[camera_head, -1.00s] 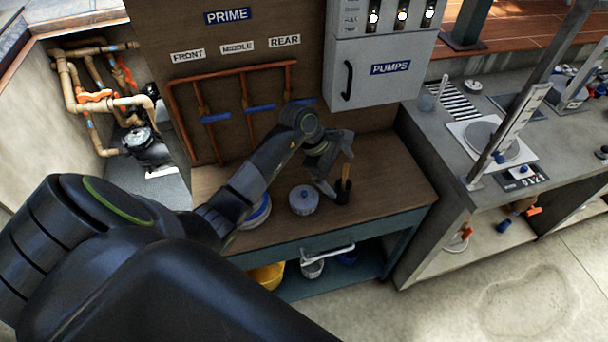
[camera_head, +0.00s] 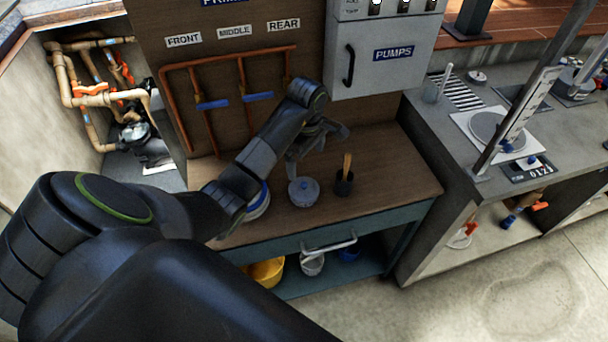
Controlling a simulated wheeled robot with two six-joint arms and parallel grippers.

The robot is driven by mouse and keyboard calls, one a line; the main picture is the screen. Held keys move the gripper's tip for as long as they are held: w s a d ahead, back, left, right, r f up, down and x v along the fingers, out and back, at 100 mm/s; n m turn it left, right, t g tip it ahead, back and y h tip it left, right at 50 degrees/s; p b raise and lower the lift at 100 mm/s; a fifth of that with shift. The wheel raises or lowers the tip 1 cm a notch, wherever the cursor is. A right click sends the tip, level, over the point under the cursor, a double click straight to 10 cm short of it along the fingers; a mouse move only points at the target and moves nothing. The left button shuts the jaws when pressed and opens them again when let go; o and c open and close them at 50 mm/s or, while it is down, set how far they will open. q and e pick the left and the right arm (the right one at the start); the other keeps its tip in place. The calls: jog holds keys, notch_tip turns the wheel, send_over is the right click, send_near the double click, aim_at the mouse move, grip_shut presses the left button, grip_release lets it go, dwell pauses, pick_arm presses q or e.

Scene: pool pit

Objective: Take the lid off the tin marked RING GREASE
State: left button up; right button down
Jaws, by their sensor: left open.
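My right gripper is not in view.
A dark cup (camera_head: 344,184) with a wooden-handled tool stands right of the grey tin. Copper pipes with blue handles (camera_head: 258,97) run up the back panel. The grey PUMPS box (camera_head: 385,55) overhangs the bench's back right. The bench's front right is clear.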

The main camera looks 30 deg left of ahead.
aim_at(306, 185)
pick_arm(q)
notch_tip(306, 185, down, 8)
jog(key=b, duration=0.7)
jog(key=shift+a+f, duration=0.1)
jog(key=shift+f, duration=2.05)
jog(key=shift+c, duration=0.4)
jog(key=c, duration=0.8)
